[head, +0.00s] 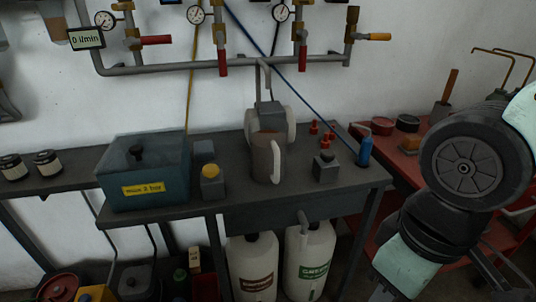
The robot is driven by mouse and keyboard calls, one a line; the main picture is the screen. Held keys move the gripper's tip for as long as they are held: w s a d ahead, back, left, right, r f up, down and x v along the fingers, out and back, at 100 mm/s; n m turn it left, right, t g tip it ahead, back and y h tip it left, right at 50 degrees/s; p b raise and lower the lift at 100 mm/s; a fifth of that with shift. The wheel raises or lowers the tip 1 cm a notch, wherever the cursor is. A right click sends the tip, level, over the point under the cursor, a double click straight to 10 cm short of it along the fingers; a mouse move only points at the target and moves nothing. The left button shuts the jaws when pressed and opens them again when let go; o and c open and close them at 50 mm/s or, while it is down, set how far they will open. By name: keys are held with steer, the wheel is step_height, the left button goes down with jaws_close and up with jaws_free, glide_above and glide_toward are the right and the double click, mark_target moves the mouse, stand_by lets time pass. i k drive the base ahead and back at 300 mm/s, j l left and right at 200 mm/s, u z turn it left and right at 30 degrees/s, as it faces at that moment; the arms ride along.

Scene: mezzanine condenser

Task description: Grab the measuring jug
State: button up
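The measuring jug (262,160) looks like a brownish-grey upright vessel with a pale curved handle on its right side. It stands on the dark workbench (325,197), near the middle of its top. Its handle shows clearly and nothing blocks its front. My arm shows at the right edge of the head view, well apart from the jug. The fingers of my gripper do not show.
Behind the jug stands a pale rounded device (271,120). A blue-green box (143,180) and a yellow-capped container (212,186) are to its left. A grey block (325,167), small red pieces and a blue bottle (365,149) are to its right. Pipes with valves (175,66) run above.

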mark_target(268, 135)
steer(key=i+l, duration=0.5)
steer(key=i, duration=0.2)
steer(key=i+l+u, duration=0.1)
steer(key=u, duration=1.45)
